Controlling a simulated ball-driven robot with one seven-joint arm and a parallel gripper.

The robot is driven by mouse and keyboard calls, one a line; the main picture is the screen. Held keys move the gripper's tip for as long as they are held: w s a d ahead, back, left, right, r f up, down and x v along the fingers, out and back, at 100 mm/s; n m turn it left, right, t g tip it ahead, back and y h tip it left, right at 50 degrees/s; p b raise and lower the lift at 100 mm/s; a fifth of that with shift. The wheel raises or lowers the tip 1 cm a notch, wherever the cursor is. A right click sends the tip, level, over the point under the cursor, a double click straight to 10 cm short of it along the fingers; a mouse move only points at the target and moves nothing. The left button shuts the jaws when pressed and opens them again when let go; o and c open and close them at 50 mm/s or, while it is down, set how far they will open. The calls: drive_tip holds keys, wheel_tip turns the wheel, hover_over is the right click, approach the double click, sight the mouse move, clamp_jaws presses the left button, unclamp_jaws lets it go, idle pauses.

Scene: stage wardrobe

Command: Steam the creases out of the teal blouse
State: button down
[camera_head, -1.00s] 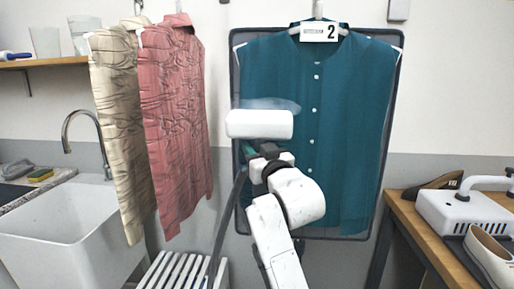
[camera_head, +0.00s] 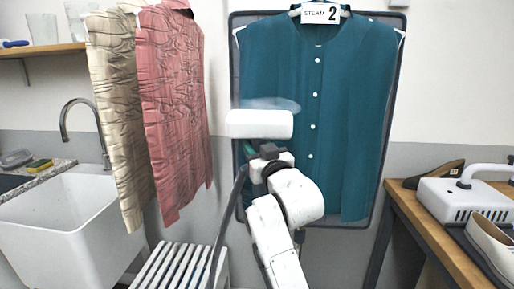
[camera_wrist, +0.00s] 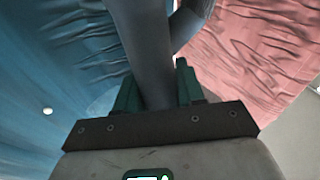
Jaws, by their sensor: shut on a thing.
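The teal blouse (camera_head: 345,110) hangs on a hanger against a dark-framed board, with a card reading "STEAM 2" at its collar. Its front looks mostly smooth in the head view. In the wrist view the blouse (camera_wrist: 50,85) shows creases towards the top. The white steamer head (camera_head: 259,125) is in front of the blouse's left side, with a faint steam puff above it. My gripper (camera_wrist: 157,88) is shut on the steamer's dark grey handle (camera_wrist: 145,45); in the head view my gripper (camera_head: 264,156) is just below the head. Contact between head and cloth cannot be told.
A creased pink shirt (camera_head: 172,110) and a creased beige shirt (camera_head: 118,110) hang to the left. A white sink (camera_head: 70,225) is at lower left, a slatted white stand (camera_head: 178,268) below. A wooden bench (camera_head: 425,235) with shoes and a white device (camera_head: 465,198) is at right.

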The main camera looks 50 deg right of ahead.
drive_tip(key=b, duration=0.3)
hover_over(259, 187)
drive_tip(key=w, duration=0.1)
drive_tip(key=shift+w+d+f, duration=0.1)
drive_tip(key=shift+d+f, duration=0.1)
drive_tip(key=shift+f, duration=0.9)
drive_tip(key=shift+w+d+f, duration=0.1)
drive_tip(key=shift+d+f, duration=0.1)
drive_tip(key=shift+f, duration=1)
drive_tip(key=shift+f+b, duration=1.55)
drive_tip(key=shift+f, duration=1)
drive_tip(key=shift+f+b, duration=1.7)
drive_tip(key=shift+f, duration=0.9)
wheel_tip(259, 187, down, 10)
drive_tip(key=b, duration=0.7)
drive_tip(key=shift+f, duration=0.2)
